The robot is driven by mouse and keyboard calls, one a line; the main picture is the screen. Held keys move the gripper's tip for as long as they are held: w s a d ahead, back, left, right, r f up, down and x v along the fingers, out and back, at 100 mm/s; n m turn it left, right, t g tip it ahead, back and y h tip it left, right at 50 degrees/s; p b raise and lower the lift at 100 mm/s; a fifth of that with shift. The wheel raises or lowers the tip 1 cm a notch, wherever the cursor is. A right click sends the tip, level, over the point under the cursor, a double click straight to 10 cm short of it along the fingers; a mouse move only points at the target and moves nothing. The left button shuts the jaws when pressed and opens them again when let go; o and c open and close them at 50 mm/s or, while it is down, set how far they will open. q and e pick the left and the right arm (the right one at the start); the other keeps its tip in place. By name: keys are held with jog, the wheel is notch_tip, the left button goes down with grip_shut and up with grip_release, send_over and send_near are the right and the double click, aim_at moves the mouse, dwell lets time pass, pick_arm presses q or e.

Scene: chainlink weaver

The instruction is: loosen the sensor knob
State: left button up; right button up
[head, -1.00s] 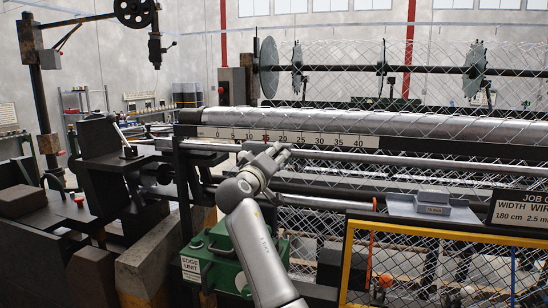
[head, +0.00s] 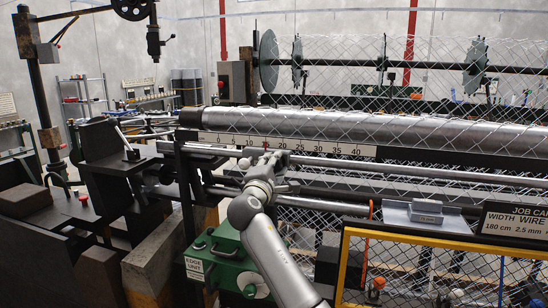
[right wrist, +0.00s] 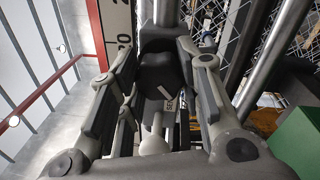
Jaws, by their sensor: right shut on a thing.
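The sensor knob (right wrist: 163,74) is a dark, rounded knob in the right wrist view, below a grey cylindrical part. My right gripper (right wrist: 160,85) has its fingers on both sides of the knob and is shut on it. In the head view the right gripper (head: 266,162) is at the front rail, just below the white number scale (head: 320,149), near the 15 to 20 marks. There the gripper hides the knob. My left gripper is in neither view.
A green edge unit box (head: 225,262) stands below my right arm. A yellow-framed mesh guard (head: 352,250) stands at the right, with a grey tray (head: 398,214) and a job card (head: 512,222) above it. A long steel roller (head: 350,122) runs behind the scale.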

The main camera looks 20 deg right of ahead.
jog(key=shift+r+n+p, duration=0.35)
jog(key=shift+n+p, duration=0.2)
jog(key=shift+n, duration=0.45)
jog(key=n, duration=0.3)
jog(key=shift+d+f+y, duration=0.1)
jog(key=shift+y, duration=0.2)
jog(key=n, duration=0.5)
jog(key=shift+n, duration=0.3)
jog(key=shift+f+n+y, duration=0.1)
jog(key=shift+n+y, duration=0.2)
jog(key=shift+n, duration=2.2)
jog(key=shift+g, duration=0.3)
jog(key=o, duration=1.1)
jog(key=shift+f, duration=0.15)
jog(key=shift+c, duration=0.2)
